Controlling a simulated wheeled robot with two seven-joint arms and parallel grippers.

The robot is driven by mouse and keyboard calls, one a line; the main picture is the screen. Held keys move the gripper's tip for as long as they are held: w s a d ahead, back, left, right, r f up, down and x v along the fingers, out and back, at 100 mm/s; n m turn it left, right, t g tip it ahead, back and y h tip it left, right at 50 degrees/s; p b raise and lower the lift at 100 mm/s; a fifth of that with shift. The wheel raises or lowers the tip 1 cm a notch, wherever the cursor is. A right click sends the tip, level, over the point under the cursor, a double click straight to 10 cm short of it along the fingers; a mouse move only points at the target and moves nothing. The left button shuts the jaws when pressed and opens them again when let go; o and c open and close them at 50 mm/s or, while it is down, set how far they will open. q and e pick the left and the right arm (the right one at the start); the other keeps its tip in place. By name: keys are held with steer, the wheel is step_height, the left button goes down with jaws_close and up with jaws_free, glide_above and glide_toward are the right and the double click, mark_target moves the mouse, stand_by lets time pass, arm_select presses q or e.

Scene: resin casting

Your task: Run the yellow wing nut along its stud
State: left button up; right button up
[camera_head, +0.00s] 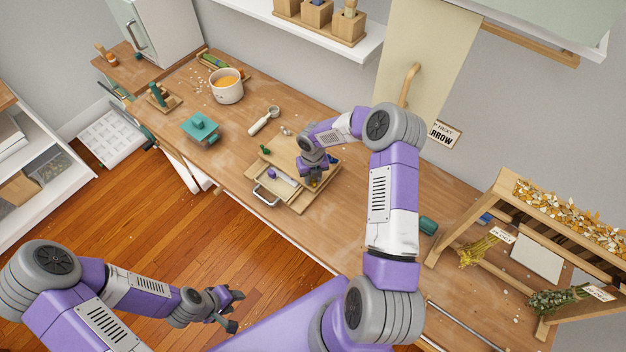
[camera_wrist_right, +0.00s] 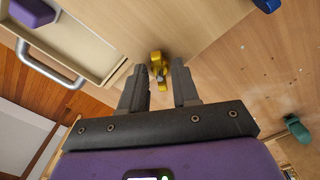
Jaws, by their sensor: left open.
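The yellow wing nut (camera_wrist_right: 157,62) shows in the right wrist view at the pale wooden board's edge, with a grey metal piece, likely its stud, beside it. In the head view a bit of yellow (camera_head: 314,183) shows just under my right gripper (camera_head: 312,176). My right gripper (camera_wrist_right: 160,72) points down with its two fingers apart, one on each side of the wing nut; gaps appear between fingers and nut. How far the nut sits along its stud is hidden. My left gripper (camera_head: 232,309) is open and empty over the floor, away from the bench.
A wooden board (camera_head: 325,196) with a metal-handled drawer (camera_head: 266,195) lies on the bench. A purple knob (camera_head: 272,173) and green knob (camera_head: 264,149) are near. A teal block (camera_head: 200,128), white pot (camera_head: 227,88) and scoop (camera_head: 265,121) stand further left; a dried-flower rack (camera_head: 500,205) is at right.

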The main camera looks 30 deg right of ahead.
steer(key=shift+o, duration=1.1)
steer(key=shift+r, duration=0.1)
steer(key=shift+r+p, duration=1.3)
steer(key=shift+r, duration=0.45)
steer(key=shift+f, duration=0.1)
